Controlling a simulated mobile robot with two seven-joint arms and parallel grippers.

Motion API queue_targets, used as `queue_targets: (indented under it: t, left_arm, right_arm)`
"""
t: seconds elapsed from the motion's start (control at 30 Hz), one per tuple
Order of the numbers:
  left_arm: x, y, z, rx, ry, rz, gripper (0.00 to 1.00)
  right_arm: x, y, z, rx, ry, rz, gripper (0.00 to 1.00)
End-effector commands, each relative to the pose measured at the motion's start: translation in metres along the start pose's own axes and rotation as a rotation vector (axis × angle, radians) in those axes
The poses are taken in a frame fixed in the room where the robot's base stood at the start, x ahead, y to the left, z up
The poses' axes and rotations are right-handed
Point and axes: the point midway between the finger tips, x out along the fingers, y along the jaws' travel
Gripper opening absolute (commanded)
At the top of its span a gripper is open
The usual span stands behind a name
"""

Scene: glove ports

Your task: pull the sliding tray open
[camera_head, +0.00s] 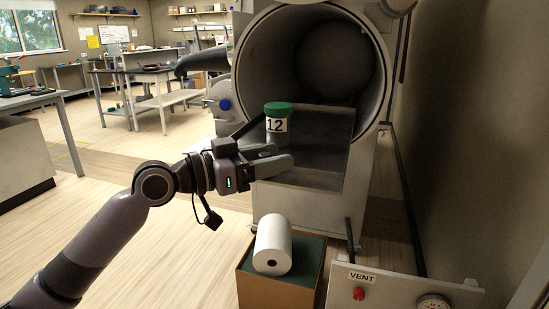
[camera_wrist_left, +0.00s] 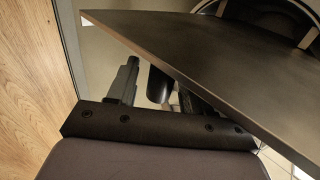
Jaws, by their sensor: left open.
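The sliding tray (camera_head: 325,130) is a flat grey plate that reaches out of the round port opening. A jar (camera_head: 277,133) with a green lid and the label 12 stands upright on its left part. My left gripper (camera_head: 272,147) is at the tray's front left edge, its fingers partly overlapping the jar's base in the head view. In the left wrist view, the tray's dark plate (camera_wrist_left: 225,60) covers part of the open gripper (camera_wrist_left: 158,92). A dark rounded piece shows between the fingers; I cannot tell whether they touch it. My right gripper is not in view.
A box (camera_head: 253,285) with a white roll (camera_head: 273,245) on top stands below the tray. A panel marked VENT (camera_head: 390,290) with a red knob is at the lower right. A wall closes off the right side. The wooden floor at left is clear.

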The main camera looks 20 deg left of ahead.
Motion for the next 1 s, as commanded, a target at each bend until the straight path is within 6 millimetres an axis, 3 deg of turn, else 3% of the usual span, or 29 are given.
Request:
queue_targets:
  t: [0.4,1.0]
  left_arm:
    - [-0.056,-0.001,0.002,0.001,-0.003,-0.002,0.51]
    - [-0.061,0.000,0.000,0.001,-0.001,0.000,0.51]
  right_arm:
    - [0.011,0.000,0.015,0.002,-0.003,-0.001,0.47]
    - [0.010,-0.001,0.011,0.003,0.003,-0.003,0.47]
